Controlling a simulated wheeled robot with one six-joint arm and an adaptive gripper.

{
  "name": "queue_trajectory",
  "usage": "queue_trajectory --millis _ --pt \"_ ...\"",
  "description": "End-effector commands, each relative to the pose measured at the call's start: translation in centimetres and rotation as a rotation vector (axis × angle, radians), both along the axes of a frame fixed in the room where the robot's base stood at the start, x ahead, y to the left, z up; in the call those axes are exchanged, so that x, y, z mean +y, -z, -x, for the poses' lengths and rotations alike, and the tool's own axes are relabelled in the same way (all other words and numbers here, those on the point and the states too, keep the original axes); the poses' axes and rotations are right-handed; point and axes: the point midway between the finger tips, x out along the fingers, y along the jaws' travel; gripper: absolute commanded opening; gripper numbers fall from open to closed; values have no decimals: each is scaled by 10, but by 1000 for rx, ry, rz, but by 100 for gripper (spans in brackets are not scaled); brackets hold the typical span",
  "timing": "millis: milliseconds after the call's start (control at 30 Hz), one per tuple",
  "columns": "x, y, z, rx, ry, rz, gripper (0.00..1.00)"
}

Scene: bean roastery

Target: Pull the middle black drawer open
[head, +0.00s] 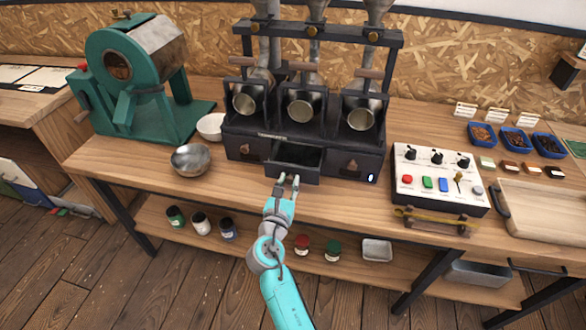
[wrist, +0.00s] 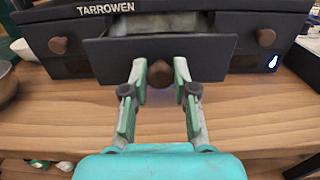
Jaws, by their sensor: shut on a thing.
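The middle black drawer (head: 308,175) sits in the base of the black machine (head: 240,135), between two side drawers. It stands partly out, and its dark interior shows from above in the head view. In the wrist view its black front (wrist: 215,58) stands forward of the machine face, with a grey inside behind it. My gripper (head: 288,180) is at the drawer front. In the wrist view my gripper (wrist: 160,76) has one finger on each side of the round brown knob (wrist: 160,73) and is shut on it.
A metal bowl (head: 191,159) stands left of the drawer on the wooden bench. A control panel (head: 437,180) with buttons stands to the right. Jars (head: 302,244) and a small metal tray (head: 377,250) are on the shelf below. Bench top in front of the drawer is clear.

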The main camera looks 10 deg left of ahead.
Motion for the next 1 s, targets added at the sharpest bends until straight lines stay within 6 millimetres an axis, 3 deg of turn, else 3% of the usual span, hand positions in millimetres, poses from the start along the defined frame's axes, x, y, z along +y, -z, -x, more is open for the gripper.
queue_trajectory --millis 100,200,533,567,667,1000 --pt "2 1 21 2 -3 1 0" --pt "2 0 29 1 -3 0 0" --pt "1 0 31 1 -1 0 0" --pt "1 0 31 1 -1 0 30" --pt "1 0 31 1 -1 0 52" --pt "1 0 33 1 -1 0 52"
